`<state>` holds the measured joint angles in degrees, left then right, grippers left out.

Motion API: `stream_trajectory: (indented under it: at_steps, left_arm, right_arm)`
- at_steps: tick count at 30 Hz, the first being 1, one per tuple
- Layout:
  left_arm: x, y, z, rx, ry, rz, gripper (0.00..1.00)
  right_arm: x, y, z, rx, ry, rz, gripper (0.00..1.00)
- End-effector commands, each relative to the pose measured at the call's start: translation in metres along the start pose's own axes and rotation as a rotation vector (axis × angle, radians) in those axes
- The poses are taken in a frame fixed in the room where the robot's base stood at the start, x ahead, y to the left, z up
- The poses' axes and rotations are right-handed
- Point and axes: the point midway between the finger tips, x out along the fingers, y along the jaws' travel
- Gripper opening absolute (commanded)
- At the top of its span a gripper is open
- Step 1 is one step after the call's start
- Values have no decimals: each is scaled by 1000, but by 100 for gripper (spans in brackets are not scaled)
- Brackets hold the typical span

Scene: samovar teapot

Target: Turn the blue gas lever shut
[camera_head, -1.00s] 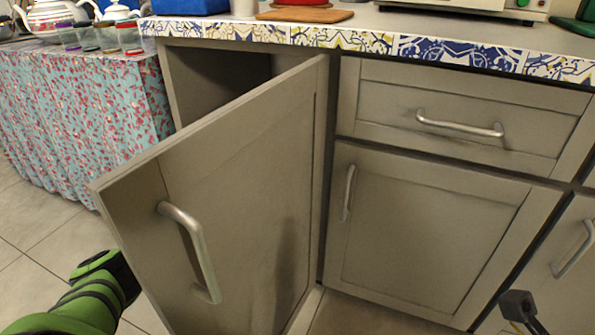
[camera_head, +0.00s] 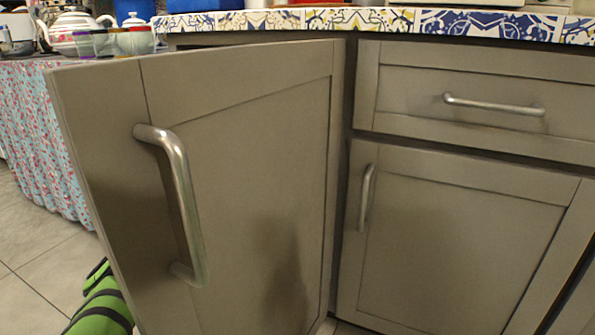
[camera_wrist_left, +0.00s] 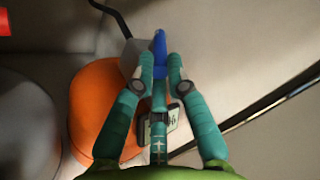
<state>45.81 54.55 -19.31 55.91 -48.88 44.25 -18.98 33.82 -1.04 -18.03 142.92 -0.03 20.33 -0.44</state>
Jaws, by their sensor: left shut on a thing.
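In the left wrist view the blue gas lever (camera_wrist_left: 160,48) sticks up between the fingertips of my left gripper (camera_wrist_left: 161,62). The teal fingers are shut on it from both sides. A grey part lies just left of the lever, and a large orange rounded thing (camera_wrist_left: 95,108) is below it to the left. In the head view only my green left arm shows, behind the open cabinet door (camera_head: 245,130). The door hides my left gripper and the lever there. My right gripper is not in view.
The open door has a metal handle (camera_head: 187,205) and stands between the head camera and the cabinet's inside. A closed drawer (camera_head: 475,95) and a closed door (camera_head: 440,240) are to the right. A dark hose (camera_wrist_left: 112,15) runs near the lever.

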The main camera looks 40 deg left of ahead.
Motion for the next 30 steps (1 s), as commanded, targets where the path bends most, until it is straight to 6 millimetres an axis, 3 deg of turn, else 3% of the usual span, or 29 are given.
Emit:
stream_trajectory:
  at_steps: [6, 18, 19, 21, 30]
  left_arm:
    - [-10, 5, 6, 1, 16, -10, 0]
    - [-11, 5, 6, 0, 20, -13, 0]
    - [-11, 5, 6, 0, 20, -13, 19]
    - [-11, 5, 6, 0, 20, -12, 39]
    - [-11, 5, 7, 0, 20, -12, 39]
  right_arm:
    - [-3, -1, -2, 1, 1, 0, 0]
    - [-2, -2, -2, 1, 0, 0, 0]
    - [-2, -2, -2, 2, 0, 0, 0]
    - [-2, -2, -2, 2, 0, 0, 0]
    - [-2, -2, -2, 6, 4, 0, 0]
